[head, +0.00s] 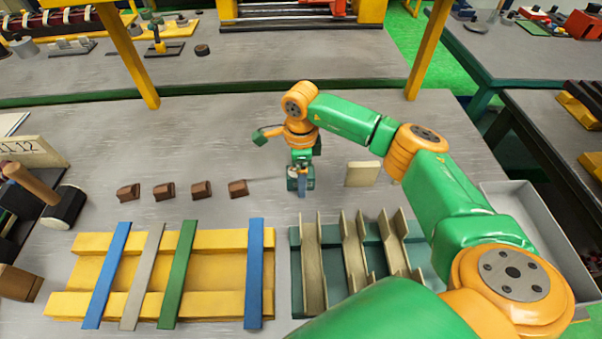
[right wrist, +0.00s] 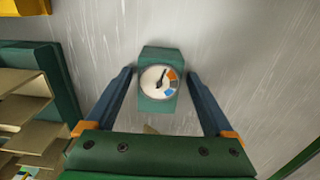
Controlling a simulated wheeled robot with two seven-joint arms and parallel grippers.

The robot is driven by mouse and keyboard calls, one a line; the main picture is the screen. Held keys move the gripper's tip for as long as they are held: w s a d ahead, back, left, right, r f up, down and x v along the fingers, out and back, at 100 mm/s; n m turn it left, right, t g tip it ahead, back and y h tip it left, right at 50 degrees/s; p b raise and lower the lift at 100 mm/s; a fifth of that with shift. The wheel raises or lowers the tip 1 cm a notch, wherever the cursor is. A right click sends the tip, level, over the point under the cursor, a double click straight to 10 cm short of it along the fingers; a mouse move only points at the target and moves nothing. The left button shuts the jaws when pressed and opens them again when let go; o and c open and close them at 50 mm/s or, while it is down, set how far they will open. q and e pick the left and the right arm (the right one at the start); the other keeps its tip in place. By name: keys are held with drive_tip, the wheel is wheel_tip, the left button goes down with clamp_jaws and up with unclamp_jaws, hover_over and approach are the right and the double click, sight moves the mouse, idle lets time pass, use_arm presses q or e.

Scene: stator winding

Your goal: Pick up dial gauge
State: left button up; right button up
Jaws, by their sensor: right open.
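The dial gauge (right wrist: 160,103) is a small dark green block with a round white dial carrying orange and blue marks. It stands on the grey table, face toward the camera in the right wrist view. My right gripper (right wrist: 161,73) is open, its two blue fingers on either side of the gauge with narrow gaps to it. In the head view my right gripper (head: 301,186) points down at mid-table, and the gauge is mostly hidden behind it. My left gripper is not in view.
Several brown blocks (head: 168,190) lie in a row to the left. A yellow rack (head: 190,273) with colored bars and a green rack (head: 297,262) with beige strips stand nearer. A pale block (head: 362,174) lies right of the gripper. A grey tray (head: 530,225) is at the right edge.

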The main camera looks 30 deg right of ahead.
drive_tip(key=shift+s+a+r, duration=0.1)
drive_tip(key=shift+a, duration=0.05)
drive_tip(key=c, duration=0.9)
clamp_jaws()
